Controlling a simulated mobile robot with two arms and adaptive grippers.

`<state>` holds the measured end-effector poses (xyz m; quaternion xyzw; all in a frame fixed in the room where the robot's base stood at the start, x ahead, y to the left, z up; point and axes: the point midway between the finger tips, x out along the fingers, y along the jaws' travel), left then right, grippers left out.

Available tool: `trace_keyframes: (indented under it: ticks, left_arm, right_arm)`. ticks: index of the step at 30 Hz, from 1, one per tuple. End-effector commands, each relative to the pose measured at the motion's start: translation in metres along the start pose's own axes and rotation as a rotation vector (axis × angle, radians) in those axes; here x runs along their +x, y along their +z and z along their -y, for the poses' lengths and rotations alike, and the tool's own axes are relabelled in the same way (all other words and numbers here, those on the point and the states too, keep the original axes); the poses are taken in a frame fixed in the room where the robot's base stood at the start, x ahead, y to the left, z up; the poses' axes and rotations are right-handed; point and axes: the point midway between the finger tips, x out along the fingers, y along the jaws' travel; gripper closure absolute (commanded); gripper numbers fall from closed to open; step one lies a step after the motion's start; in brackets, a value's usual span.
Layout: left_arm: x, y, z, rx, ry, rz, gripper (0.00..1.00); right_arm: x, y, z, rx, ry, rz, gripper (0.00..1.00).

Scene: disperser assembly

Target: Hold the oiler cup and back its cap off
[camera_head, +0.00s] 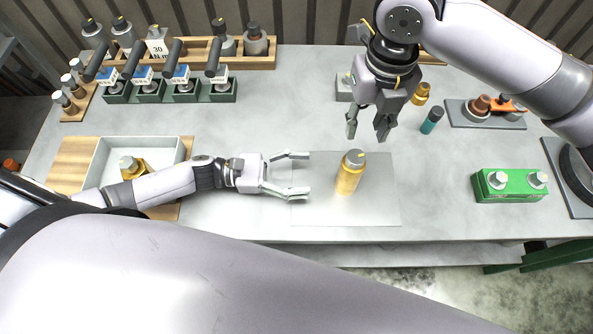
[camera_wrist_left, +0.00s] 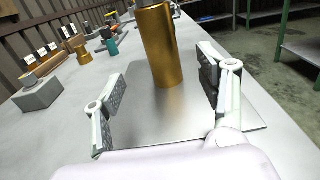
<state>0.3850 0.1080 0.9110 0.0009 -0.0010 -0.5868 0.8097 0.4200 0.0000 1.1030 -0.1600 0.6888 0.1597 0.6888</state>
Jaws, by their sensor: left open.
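The oiler cup (camera_head: 348,178) is a golden-yellow cylinder standing upright on a grey metal plate (camera_head: 375,212). My right gripper (camera_head: 367,128) is open and empty, pointing down above and behind the cup.
A white tray (camera_head: 98,166) with a yellow part stands at the left. A green block with bolts (camera_head: 510,186) lies at the right. Torque tools stand in racks (camera_head: 120,96) at the back left. A teal bottle (camera_head: 432,119) stands behind the plate.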

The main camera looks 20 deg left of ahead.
Motion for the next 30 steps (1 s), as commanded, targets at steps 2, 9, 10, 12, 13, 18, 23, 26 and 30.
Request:
trace_keyframes:
  ticks: [2, 9, 10, 12, 13, 18, 23, 26, 30]
  left_arm:
    - [0.011, 0.001, 0.0, 0.001, -0.001, 0.003, 0.34]
    - [0.057, 0.001, 0.001, 0.0, -0.002, 0.004, 0.34]
    - [0.063, 0.001, 0.0, 0.0, -0.002, 0.004, 0.34]
    - [0.075, 0.001, 0.0, -0.001, -0.001, 0.003, 0.34]
    - [0.081, 0.001, 0.0, 0.0, -0.001, 0.003, 0.34]
    - [0.103, 0.001, 0.001, -0.002, -0.001, 0.002, 0.34]
    - [0.112, 0.0, 0.001, -0.002, -0.001, 0.0, 0.34]
    - [0.114, 0.0, 0.001, -0.002, -0.001, 0.0, 0.34]
    - [0.114, 0.0, 0.001, -0.003, 0.0, 0.0, 0.34]
  right_arm:
    - [0.0, 0.0, 0.0, 0.0, 0.0, 0.0, 0.67]
    - [0.0, 0.0, 0.0, 0.0, 0.0, 0.0, 0.67]
    - [0.0, 0.0, 0.0, 0.0, 0.0, 0.0, 0.67]
    - [0.0, 0.0, 0.0, 0.0, 0.0, 0.0, 0.67]
    - [0.0, 0.0, 0.0, 0.0, 0.0, 0.0, 0.67]
    - [0.0, 0.0, 0.0, 0.0, 0.0, 0.0, 0.67]
    - [0.0, 0.0, 0.0, 0.0, 0.0, 0.0, 0.67]
    - [0.0, 0.0, 0.0, 0.0, 0.0, 0.0, 0.67]
    - [0.0, 0.0, 0.0, 0.0, 0.0, 0.0, 0.67]
